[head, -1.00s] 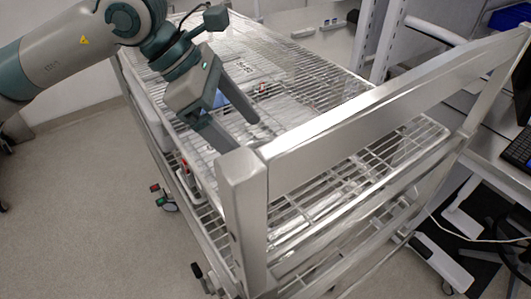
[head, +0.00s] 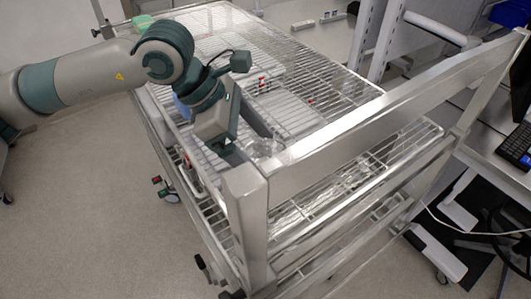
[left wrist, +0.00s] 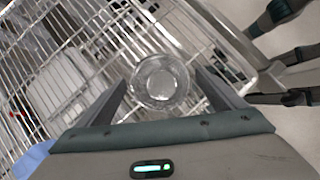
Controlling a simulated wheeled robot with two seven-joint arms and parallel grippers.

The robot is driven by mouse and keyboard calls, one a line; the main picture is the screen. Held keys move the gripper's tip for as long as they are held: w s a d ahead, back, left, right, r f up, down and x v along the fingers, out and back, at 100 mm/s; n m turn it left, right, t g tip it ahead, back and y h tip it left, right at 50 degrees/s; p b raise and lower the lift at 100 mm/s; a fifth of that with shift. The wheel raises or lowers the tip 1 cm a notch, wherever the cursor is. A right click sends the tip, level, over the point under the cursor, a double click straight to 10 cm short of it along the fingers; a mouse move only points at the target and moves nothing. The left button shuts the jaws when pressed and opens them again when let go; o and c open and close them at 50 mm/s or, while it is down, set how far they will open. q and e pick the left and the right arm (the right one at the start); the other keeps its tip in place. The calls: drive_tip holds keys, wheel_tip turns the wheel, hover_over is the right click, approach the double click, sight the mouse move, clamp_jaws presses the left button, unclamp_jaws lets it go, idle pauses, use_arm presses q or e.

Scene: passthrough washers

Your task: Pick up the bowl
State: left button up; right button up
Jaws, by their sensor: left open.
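A clear glass bowl (left wrist: 160,80) shows in the left wrist view, between the two finger ends of my open left gripper (left wrist: 162,84). It looks round and empty, and I look down into it. In the head view the bowl (head: 263,145) is a faint clear shape on the wire rack, close behind the cart's near corner post. My left gripper (head: 248,146) points down at it there and partly hides it. I see no finger closed on the bowl; whether the fingers touch it I cannot tell. My right gripper is in neither view.
The metal wire cart (head: 345,88) has a raised end rail (head: 370,110) and a thick corner post (head: 245,215) close to the gripper. White trays (head: 290,112) and small red-marked items lie farther back on the rack. Open floor is at left.

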use_arm(q)
drive_tip(key=shift+x, duration=0.85)
drive_tip(key=c, duration=1)
drive_tip(key=shift+c, duration=0.5)
